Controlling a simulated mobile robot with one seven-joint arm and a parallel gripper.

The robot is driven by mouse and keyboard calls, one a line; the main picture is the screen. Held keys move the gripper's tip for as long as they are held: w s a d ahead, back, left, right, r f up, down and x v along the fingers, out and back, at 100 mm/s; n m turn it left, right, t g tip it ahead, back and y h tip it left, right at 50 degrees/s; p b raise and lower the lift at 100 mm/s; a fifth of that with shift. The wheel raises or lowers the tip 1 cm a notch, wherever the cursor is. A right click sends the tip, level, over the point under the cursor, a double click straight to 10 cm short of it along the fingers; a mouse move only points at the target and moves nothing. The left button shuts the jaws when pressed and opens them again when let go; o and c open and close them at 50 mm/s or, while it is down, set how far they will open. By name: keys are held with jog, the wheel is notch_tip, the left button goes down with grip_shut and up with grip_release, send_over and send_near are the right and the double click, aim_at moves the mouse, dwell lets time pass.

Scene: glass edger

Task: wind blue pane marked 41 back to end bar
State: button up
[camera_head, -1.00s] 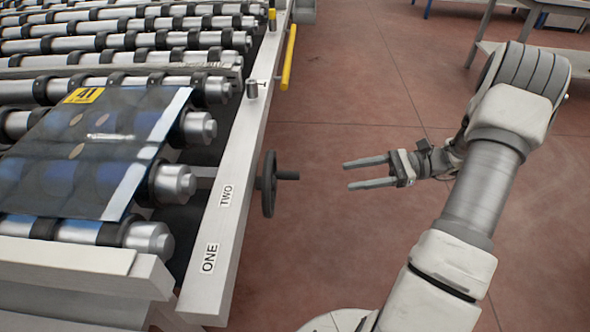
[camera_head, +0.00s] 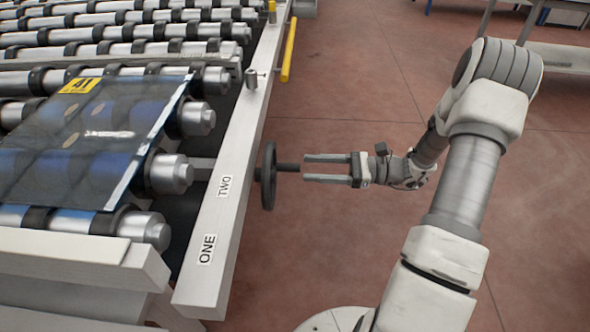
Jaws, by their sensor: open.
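The blue pane (camera_head: 80,160) lies on the rollers at the left, with a yellow label marked 41 (camera_head: 80,85) at its far edge. Its near part reaches toward the pale end bar (camera_head: 65,246) at the front of the roller bed. A dark handwheel (camera_head: 268,177) with a handle (camera_head: 288,167) pointing right sits on the outer side of the rail. My gripper (camera_head: 305,168) is open and empty. It points left, its fingertips close to the handle's end; I cannot tell whether they touch it.
The pale side rail (camera_head: 222,205) carries labels ONE and TWO, a grey post (camera_head: 250,80) and a yellow bar (camera_head: 288,52). More rollers (camera_head: 110,48) lie beyond the pane. Red floor (camera_head: 340,100) is clear right of the rail. A table (camera_head: 560,58) stands at the far right.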

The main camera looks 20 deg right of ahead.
aim_at(295, 164)
jog(key=x, duration=0.4)
jog(key=shift+w+a+b, duration=0.15)
jog(key=shift+a+b, duration=0.25)
grip_shut()
dwell(1.1)
